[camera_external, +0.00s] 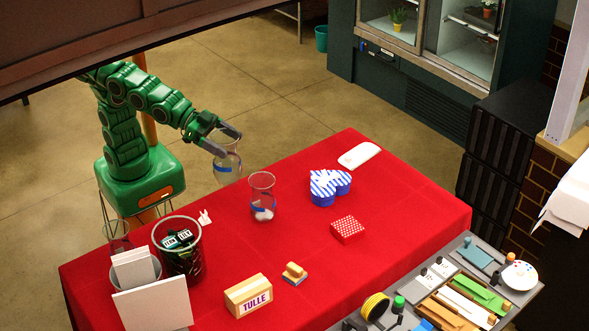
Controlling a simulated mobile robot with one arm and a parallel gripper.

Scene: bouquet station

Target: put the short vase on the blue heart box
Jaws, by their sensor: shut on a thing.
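My gripper (226,143) is shut on a clear glass vase (228,169) with a blue band. It holds the vase upright by its upper part at the far left edge of the red table; the base seems to be above the tabletop. A second clear glass vase (262,191) stands on the table just to the right, with a blue band and something white at its bottom. I cannot tell for sure which vase is the shorter. The heart box (323,199), blue and white striped, sits farther right on the table, apart from my gripper.
On the red table (200,299) are a red patterned box (347,230), a white flat item (359,155), a TULLE box (248,295), a wooden-handled brush or stamp (294,274) and a dark-filled glass container (178,252). The cloth between the second vase and heart box is free.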

